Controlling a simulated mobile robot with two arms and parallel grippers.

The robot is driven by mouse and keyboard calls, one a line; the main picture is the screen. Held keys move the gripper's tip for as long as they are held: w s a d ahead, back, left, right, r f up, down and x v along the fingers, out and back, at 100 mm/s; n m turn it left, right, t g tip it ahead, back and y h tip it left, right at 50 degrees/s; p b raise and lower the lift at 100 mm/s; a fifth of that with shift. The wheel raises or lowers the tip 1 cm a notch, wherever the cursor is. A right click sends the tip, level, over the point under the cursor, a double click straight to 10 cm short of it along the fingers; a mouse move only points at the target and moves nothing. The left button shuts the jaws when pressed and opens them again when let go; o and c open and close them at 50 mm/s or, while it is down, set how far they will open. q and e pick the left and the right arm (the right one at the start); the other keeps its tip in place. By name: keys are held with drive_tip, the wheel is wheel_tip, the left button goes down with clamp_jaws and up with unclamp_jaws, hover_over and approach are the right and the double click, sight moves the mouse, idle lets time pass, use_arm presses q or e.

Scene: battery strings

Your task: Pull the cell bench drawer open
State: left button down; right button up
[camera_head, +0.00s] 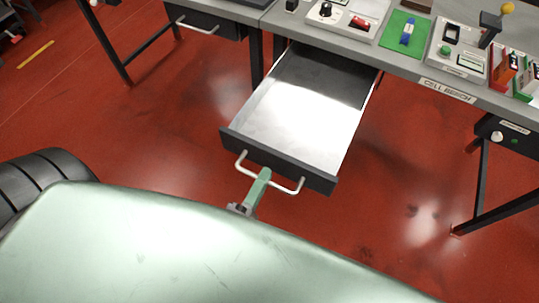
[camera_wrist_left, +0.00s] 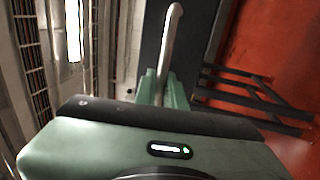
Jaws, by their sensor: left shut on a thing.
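The cell bench drawer (camera_head: 300,117) is pulled far out from under the bench in the head view. Its inside looks empty, with a bright metal floor. Its dark front carries a pale bar handle (camera_head: 288,187). My left gripper (camera_head: 262,178) is shut on the handle near its middle. In the left wrist view the green fingers (camera_wrist_left: 163,92) close around the pale handle bar (camera_wrist_left: 171,40). The cell bench (camera_head: 400,64) bears a "CELL BENCH" label on its front edge. My right gripper is not in view.
On the bench top are a green mat (camera_head: 404,33) with a blue item, a panel with a yellow-knobbed lever (camera_head: 507,8), and red and green bins (camera_head: 510,75). Another bench drawer (camera_head: 205,22) at the upper left is closed. Red floor is clear around the open drawer.

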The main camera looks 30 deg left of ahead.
use_arm(q)
drive_tip(key=shift+s, duration=0.15)
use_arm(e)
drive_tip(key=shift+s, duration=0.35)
use_arm(q)
drive_tip(key=c, duration=1.5)
unclamp_jaws()
drive_tip(key=shift+s+f, duration=0.1)
drive_tip(key=s, duration=0.2)
drive_tip(key=s+f+b, duration=0.1)
drive_tip(key=s, duration=0.4)
drive_tip(key=shift+s+a+f+b, duration=0.1)
drive_tip(key=shift+s+f+b, duration=0.15)
drive_tip(key=shift+b, duration=0.15)
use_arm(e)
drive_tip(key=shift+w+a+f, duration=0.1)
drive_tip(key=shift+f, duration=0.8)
